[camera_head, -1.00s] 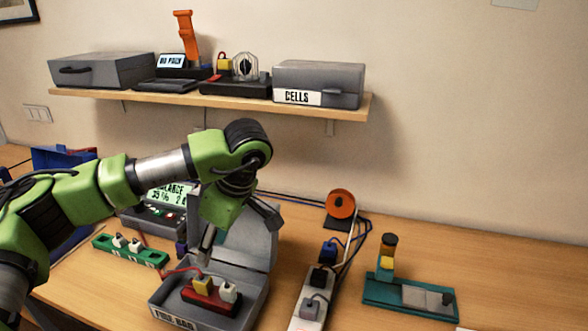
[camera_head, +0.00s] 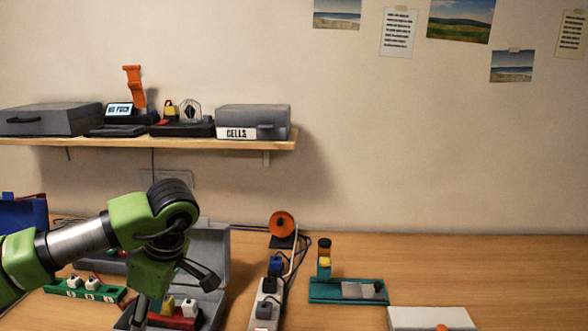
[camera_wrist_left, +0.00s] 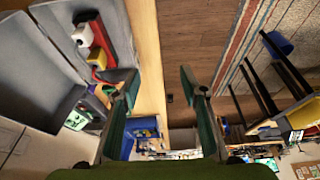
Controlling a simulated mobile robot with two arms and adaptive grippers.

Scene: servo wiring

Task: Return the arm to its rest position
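My left arm comes in from the left in the head view. Its left gripper (camera_head: 172,292) hangs in front of the grey open-lidded box (camera_head: 212,262) and hides part of it. In the left wrist view, the two fingers of the left gripper (camera_wrist_left: 157,88) are spread apart with nothing between them. The box (camera_wrist_left: 50,75) lies to the left of the fingers there. A red battery block (camera_wrist_left: 101,40) with a yellow and a white connector sits inside it; the block also shows in the head view (camera_head: 182,319). My right arm is not in view.
A green strip with white plugs (camera_head: 62,288) lies left of the box. A white power strip (camera_head: 264,312), an orange spool (camera_head: 281,224), a teal stand (camera_head: 330,293) and a white box (camera_head: 430,317) are to its right. A wall shelf (camera_head: 200,142) hangs above.

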